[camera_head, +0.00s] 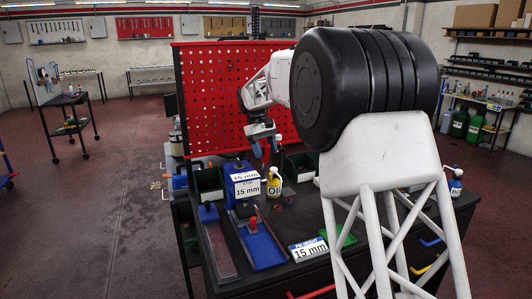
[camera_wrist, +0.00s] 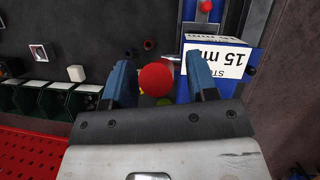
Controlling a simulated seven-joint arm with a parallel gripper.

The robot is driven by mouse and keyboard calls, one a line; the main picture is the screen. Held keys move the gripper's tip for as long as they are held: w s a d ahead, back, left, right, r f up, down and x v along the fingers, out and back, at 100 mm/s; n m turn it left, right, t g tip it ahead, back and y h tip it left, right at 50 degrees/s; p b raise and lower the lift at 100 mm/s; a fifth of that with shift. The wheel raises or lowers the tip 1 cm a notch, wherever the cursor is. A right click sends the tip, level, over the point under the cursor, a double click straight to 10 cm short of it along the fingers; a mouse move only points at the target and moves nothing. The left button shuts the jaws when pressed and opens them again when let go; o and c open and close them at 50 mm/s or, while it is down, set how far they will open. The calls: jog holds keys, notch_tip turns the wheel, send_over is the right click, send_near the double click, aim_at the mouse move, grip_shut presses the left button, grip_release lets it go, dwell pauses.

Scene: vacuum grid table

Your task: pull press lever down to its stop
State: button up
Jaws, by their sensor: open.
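My gripper (camera_head: 265,148) is open above the workbench, close to the blue press. In the wrist view my gripper (camera_wrist: 160,76) has its two blue fingers spread on either side of a round red knob (camera_wrist: 155,79), which looks like the lever's end. A gap shows between the knob and the right finger; whether the left finger touches it is unclear. The lever's rod is hidden. The blue press block (camera_head: 240,168) bears white 15 mm labels and also shows in the wrist view (camera_wrist: 228,42), right of the knob.
A blue slide fixture with a red handle (camera_head: 253,223) lies in front of the press. A yellow oil bottle (camera_head: 273,184) stands right of it. Dark green bins (camera_head: 209,184) sit along the back, before a red perforated panel (camera_head: 205,90). A 15 mm sign (camera_head: 309,249) stands near the front.

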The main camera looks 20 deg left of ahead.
jog(key=shift+d+f, duration=0.2)
jog(key=shift+f, duration=0.15)
grip_shut()
